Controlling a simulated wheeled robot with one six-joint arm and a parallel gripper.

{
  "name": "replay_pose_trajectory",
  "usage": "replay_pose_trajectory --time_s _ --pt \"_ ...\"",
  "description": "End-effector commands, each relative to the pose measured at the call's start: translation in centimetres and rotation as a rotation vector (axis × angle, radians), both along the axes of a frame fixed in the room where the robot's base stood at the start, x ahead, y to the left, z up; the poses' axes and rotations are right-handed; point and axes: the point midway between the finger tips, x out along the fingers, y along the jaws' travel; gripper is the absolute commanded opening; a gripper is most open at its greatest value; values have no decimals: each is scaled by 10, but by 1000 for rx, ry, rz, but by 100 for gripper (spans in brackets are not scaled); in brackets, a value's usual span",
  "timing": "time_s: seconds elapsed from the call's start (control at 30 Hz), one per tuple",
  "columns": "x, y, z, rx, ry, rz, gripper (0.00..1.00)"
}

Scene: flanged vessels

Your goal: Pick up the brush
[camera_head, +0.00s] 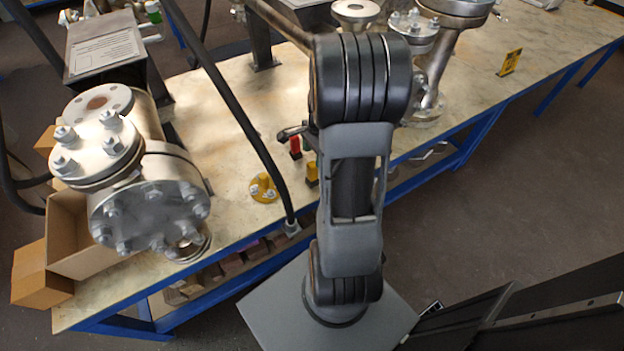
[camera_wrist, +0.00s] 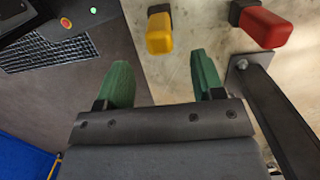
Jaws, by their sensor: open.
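No thing shows clearly as a brush. A small yellow block with a dark end (camera_wrist: 159,34) lies on the worktop, just beyond the gap between my fingers in the wrist view. It also shows in the head view (camera_head: 312,173), left of my arm. A similar red block with a dark end (camera_wrist: 265,26) is to its right, also seen in the head view (camera_head: 295,147). I cannot tell whether either is the brush. My gripper (camera_wrist: 162,68) has green fingers, apart and with nothing between them. In the head view my arm hides the gripper.
A large flanged vessel (camera_head: 150,215) stands at the table's left, with open cardboard boxes (camera_head: 75,240) beside it. More flanged pipes (camera_head: 432,85) stand behind my arm. A yellow round flange (camera_head: 264,188) lies near the front edge. A dark bar (camera_wrist: 280,120) runs close right of my fingers.

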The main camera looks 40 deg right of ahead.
Motion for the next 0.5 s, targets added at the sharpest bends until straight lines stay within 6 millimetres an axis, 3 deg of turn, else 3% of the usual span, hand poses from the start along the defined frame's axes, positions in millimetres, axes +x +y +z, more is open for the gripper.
replay_pose_trajectory --time_s 0.5 --pt "1 11 -61 3 4 -10 62"
